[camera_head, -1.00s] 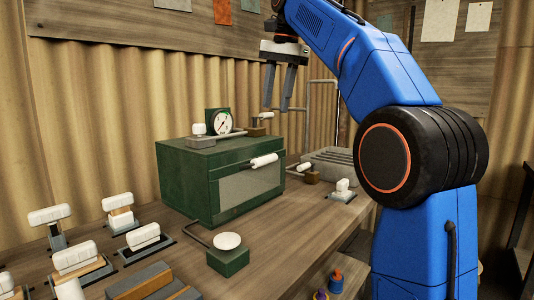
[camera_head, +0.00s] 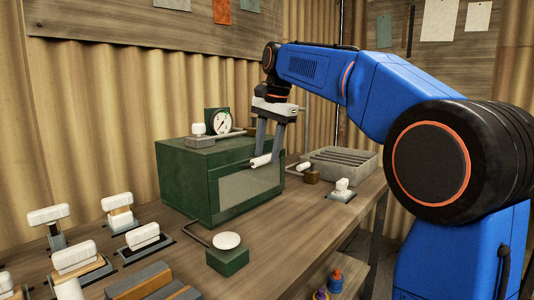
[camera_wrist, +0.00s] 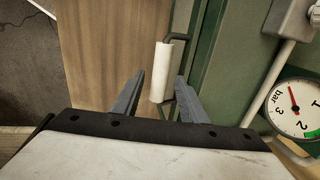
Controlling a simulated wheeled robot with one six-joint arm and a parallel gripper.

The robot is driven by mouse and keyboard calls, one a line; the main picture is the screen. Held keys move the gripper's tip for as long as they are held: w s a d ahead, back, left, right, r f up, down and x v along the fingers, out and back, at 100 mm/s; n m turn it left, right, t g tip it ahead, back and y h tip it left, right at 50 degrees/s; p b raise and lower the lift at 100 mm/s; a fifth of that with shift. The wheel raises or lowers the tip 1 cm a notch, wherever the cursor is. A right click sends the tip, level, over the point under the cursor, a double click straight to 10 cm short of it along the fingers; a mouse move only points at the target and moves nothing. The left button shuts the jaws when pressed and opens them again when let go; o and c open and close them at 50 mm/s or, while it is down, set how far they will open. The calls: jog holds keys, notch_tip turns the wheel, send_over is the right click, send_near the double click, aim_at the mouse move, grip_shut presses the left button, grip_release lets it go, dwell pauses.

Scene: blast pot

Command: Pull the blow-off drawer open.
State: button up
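A green box (camera_head: 185,185) stands on the bench with a pale front panel (camera_head: 245,188). A white bar handle (camera_head: 258,162) sticks out at the top of that front; which part is the blow-off drawer is not marked. My gripper (camera_head: 268,158) is open and points down at this handle. In the wrist view the white handle (camera_wrist: 168,70), on a dark bent rod, lies between the spread fingers of my gripper (camera_wrist: 160,76), with visible gaps on both sides. The fingers do not grip it. The front panel looks closed against the box.
A pressure gauge (camera_head: 220,122) and a lever stand on the box. A green block with a white knob (camera_head: 227,241) stands in front. White-handled fittings (camera_head: 118,202) are at the left. A grey slatted tray (camera_head: 358,163) and a small white-topped fitting (camera_head: 341,188) are at the right.

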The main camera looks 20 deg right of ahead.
jog(key=shift+f, duration=0.4)
grip_shut()
jog(key=s+d, duration=0.9)
jog(key=s, duration=0.5)
jog(key=shift+s+d, duration=0.15)
jog(key=shift+d, duration=0.15)
grip_release()
notch_tip(320, 180, up, 17)
jog(key=s+d, duration=0.2)
jog(key=shift+s, duration=0.4)
